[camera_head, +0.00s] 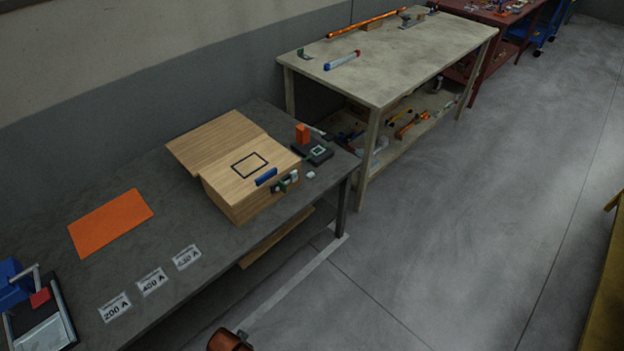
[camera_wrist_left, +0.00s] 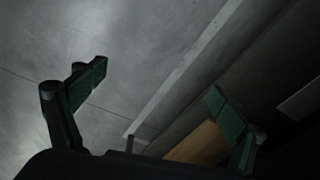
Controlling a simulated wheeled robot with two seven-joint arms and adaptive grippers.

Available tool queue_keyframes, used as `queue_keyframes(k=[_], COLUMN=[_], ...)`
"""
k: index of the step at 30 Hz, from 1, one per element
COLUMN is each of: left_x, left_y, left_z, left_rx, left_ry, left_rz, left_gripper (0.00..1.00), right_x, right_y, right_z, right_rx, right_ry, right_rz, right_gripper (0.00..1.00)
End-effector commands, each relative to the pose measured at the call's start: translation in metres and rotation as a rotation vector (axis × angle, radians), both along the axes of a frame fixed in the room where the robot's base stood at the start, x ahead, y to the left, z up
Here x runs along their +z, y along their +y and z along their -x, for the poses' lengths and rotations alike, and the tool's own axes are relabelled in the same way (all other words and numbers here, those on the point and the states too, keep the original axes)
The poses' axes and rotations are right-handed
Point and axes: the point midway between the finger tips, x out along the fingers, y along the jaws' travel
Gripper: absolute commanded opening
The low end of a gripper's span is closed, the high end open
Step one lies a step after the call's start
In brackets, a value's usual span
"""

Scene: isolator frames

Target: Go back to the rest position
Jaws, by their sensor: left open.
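My left gripper (camera_wrist_left: 160,112) shows in the left wrist view with its two dark green-padded fingers spread wide and nothing between them. Beyond it are the grey floor and a dark edge with a wooden-coloured surface (camera_wrist_left: 200,143). In the head view neither gripper shows; an orange-brown rounded piece at the bottom edge is too cut off to tell what it is. The grey table (camera_head: 222,262) holds a wooden box (camera_head: 245,200) with a black square outline and a blue handle on top. My right gripper is not seen.
An orange sheet (camera_head: 110,222), several ampere labels (camera_head: 151,282) and a blue device (camera_head: 14,285) lie on the table's left part. An orange block (camera_head: 302,134) stands by a dark device (camera_head: 313,152). A beige workbench (camera_head: 395,70) stands behind. The floor (camera_head: 450,210) at right is open.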

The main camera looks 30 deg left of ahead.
Motion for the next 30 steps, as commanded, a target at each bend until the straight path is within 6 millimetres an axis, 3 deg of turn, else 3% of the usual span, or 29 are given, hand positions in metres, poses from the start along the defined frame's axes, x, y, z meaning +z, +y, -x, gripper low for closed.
queue_keyframes(k=[8,15,19,24,30], left_x=[-0.12,-0.205,-0.236,-0.256,-0.262], left_y=[-0.007,-0.012,-0.012,-0.011,-0.009], left_z=[0.038,0.11,0.157,0.209,0.234], left_rx=[-0.024,-0.051,-0.064,-0.08,-0.088], left_ry=[0.051,0.093,0.115,0.137,0.144], left_rz=[0.015,0.024,0.028,0.03,0.031], left_gripper=[0.9,0.9,0.9,0.9,0.9], right_x=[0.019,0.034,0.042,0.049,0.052], right_y=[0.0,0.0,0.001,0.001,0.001], right_z=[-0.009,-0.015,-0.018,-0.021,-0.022], right_rx=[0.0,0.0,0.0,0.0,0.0], right_ry=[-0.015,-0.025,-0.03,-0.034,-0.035], right_rz=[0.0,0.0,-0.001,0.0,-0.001], right_gripper=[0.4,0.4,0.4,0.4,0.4])
